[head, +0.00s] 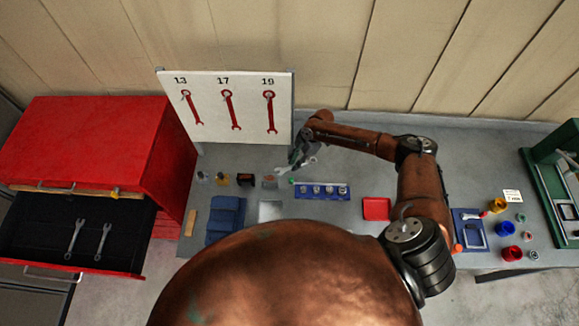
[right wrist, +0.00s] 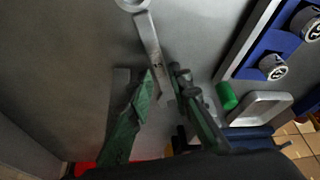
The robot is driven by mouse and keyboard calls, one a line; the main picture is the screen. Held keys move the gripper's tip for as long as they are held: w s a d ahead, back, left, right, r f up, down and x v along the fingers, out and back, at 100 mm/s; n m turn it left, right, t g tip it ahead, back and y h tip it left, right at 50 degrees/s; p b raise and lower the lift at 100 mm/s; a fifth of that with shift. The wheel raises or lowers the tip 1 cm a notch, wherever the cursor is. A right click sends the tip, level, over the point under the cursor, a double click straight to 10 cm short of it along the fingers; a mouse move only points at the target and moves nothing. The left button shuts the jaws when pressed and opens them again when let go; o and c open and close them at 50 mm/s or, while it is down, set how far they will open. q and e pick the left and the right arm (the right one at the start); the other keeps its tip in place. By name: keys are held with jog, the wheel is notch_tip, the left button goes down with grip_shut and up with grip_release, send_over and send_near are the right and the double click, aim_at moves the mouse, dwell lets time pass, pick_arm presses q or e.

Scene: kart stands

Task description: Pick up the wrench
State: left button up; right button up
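A grey wrench (head: 284,170) is at my right gripper (head: 297,158), over the grey bench. In the right wrist view the wrench (right wrist: 149,42) has its ring end at the top edge, and its shaft runs down between the two green fingers of my right gripper (right wrist: 162,72). The fingertips are close on either side of the shaft; whether both touch it is unclear. I cannot tell whether the wrench rests on the bench or is just above it. Two more wrenches (head: 75,239) (head: 102,241) lie in the open drawer. My left gripper is out of view.
A white board (head: 239,135) with red wrench outlines 13, 17 and 19 stands behind. A red cabinet (head: 85,145) has its black drawer open at left. A blue socket rack (head: 335,195), a red tray (head: 376,208) and a blue block (head: 226,214) stand close by.

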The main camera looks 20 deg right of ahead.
jog(key=shift+a+f, duration=0.1)
jog(key=shift+f, duration=0.1)
jog(key=shift+c, duration=1.1)
grip_shut()
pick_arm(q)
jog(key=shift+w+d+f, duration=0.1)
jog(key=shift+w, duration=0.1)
